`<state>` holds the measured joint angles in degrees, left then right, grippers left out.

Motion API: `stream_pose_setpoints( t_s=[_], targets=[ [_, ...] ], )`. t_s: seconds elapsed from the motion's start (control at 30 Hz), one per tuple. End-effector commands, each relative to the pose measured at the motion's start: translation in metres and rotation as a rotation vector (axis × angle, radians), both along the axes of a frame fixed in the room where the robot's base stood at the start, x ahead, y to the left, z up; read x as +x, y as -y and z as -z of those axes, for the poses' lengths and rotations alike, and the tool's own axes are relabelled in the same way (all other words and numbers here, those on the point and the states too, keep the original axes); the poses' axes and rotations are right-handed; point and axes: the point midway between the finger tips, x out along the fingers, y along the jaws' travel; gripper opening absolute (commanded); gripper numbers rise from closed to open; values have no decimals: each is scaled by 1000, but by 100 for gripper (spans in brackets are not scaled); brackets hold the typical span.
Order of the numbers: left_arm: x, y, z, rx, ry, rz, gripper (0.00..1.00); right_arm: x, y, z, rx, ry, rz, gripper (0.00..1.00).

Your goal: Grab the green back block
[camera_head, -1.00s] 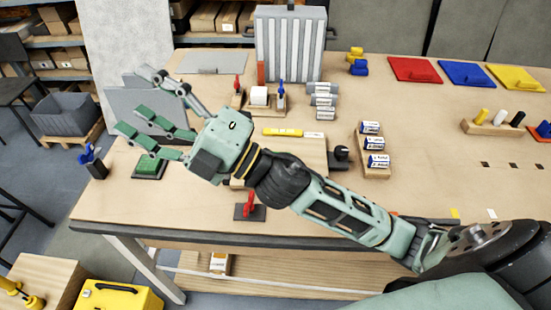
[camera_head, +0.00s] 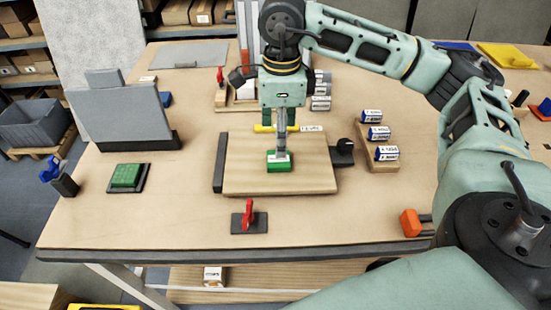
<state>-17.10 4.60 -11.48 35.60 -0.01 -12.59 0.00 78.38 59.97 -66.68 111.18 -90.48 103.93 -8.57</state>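A small green block (camera_head: 275,168) lies on a wooden board (camera_head: 243,182) with a dark left edge, near the middle of the table. My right gripper (camera_head: 281,150), on the arm coming in from the right, points straight down over this block. Its grey finger reaches the block's top area, seen edge-on. I cannot tell its opening or whether it grips. Another green block (camera_head: 126,175) sits on a dark base (camera_head: 142,185) at the table's left. My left gripper is not in view.
A grey screen-like panel (camera_head: 125,115) stands at the left. A red clamp-like piece (camera_head: 248,214) is in front of the board. An orange block (camera_head: 410,222) is near the front edge.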

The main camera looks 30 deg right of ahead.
Motion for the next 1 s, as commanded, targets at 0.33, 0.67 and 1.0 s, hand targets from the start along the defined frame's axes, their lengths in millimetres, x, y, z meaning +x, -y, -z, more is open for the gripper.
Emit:
stream_pose_setpoints(
  t_s=[0.33,0.67,1.0],
  targets=[
    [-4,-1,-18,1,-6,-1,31,0,3,35,-13,-8,2,66],
    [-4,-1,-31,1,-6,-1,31,3,1,74,-9,-4,2,66],
    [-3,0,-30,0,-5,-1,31,3,1,75,-9,-3,2,53]
  ],
)
